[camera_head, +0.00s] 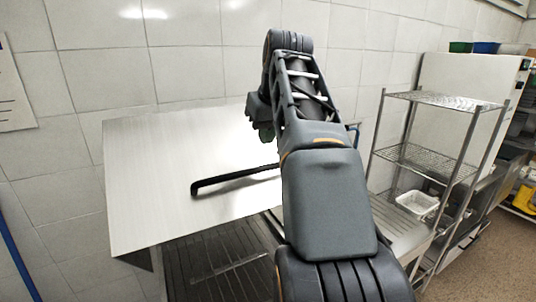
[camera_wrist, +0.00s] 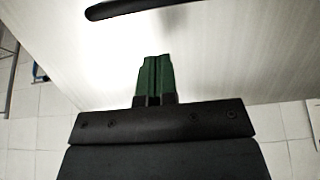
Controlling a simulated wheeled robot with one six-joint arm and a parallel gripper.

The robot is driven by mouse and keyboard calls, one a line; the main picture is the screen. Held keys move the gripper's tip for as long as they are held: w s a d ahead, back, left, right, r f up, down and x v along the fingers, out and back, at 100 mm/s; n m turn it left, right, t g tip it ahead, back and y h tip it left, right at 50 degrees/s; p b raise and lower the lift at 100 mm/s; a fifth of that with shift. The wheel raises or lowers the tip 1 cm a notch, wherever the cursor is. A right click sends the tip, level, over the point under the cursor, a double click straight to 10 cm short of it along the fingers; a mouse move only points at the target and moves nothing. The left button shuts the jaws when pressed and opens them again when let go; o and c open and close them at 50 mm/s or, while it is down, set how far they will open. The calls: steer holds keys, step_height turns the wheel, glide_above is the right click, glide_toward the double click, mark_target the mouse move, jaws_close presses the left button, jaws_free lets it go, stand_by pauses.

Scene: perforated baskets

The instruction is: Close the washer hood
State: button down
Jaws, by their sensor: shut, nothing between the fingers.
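The washer hood (camera_head: 150,190) is a large brushed steel cover at the centre left of the head view, with a long black handle (camera_head: 215,185) across its front. The hood is raised, and the dark ribbed washer bed (camera_head: 215,275) shows below its lower edge. My gripper (camera_head: 266,133) is over the upper right part of the hood, beyond the handle in the picture. In the wrist view, its green fingers (camera_wrist: 153,75) are shut and empty in front of the bright hood face (camera_wrist: 230,60). The handle (camera_wrist: 125,8) crosses the top there, apart from the fingers. Contact with the hood cannot be told.
A wire shelf rack (camera_head: 440,100) stands to the right, with a white basket (camera_head: 417,202) low on it. A tiled wall (camera_head: 110,75) is close behind the hood. My arm hides the hood's right side. Some floor (camera_head: 510,240) shows at the far right.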

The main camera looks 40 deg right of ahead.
steer(key=shift+s+a+f, duration=0.1)
steer(key=shift+s+f, duration=0.15)
steer(key=shift+f, duration=0.9)
steer(key=shift+s+a+f, duration=0.1)
steer(key=shift+s+f, duration=0.15)
steer(key=shift+f, duration=0.9)
